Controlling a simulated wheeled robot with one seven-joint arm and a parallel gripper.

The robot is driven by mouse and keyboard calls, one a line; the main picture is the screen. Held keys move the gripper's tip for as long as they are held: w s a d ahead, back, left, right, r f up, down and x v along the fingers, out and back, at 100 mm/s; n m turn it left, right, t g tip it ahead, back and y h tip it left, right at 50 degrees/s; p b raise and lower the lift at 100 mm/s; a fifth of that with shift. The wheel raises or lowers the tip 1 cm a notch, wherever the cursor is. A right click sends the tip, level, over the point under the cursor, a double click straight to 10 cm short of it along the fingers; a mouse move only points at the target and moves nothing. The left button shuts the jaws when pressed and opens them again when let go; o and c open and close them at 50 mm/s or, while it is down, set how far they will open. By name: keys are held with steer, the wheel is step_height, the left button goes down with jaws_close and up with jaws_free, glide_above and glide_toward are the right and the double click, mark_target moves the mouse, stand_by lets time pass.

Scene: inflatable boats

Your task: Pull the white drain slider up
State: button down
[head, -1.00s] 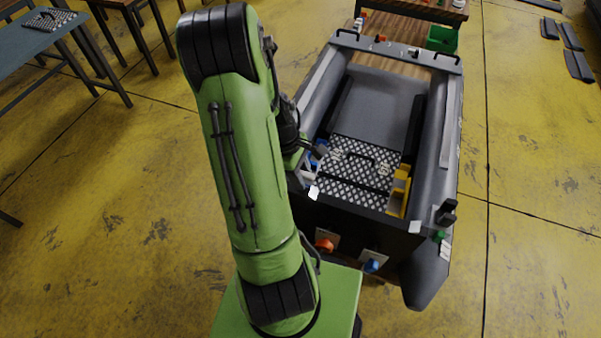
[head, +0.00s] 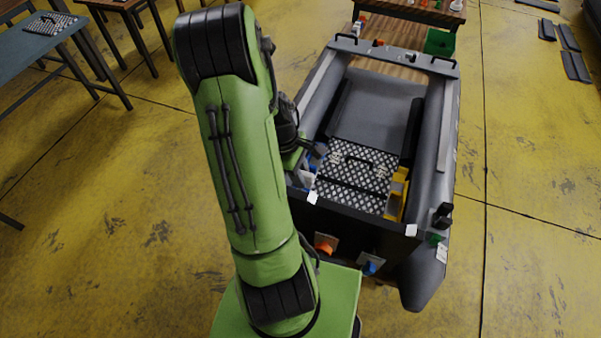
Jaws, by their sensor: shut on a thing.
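My gripper (head: 319,150) shows only in small part beside my green arm, over the near left corner of the grey inflatable boat (head: 447,120). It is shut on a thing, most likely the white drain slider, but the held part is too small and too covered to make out. A small white piece (head: 306,179) shows just below my gripper, inside the boat's left side by the transom (head: 355,213); I cannot tell whether it is the slider. Blue parts lie beside it. My arm hides much of this corner.
An orange knob (head: 324,244) and a blue knob (head: 371,265) sit on the transom's outer face. White tags (head: 312,198) hang on its edge. A chequered plate (head: 355,178) and a yellow bin (head: 396,195) lie inside the boat.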

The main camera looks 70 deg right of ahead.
steer(key=shift+r+p, duration=1)
steer(key=shift+r, duration=0.3)
steer(key=c, duration=0.9)
jaws_free()
steer(key=shift+f, duration=0.1)
step_height(320, 180, up, 7)
steer(key=p, duration=0.6)
steer(key=shift+r, duration=0.2)
steer(key=shift+f, duration=0.15)
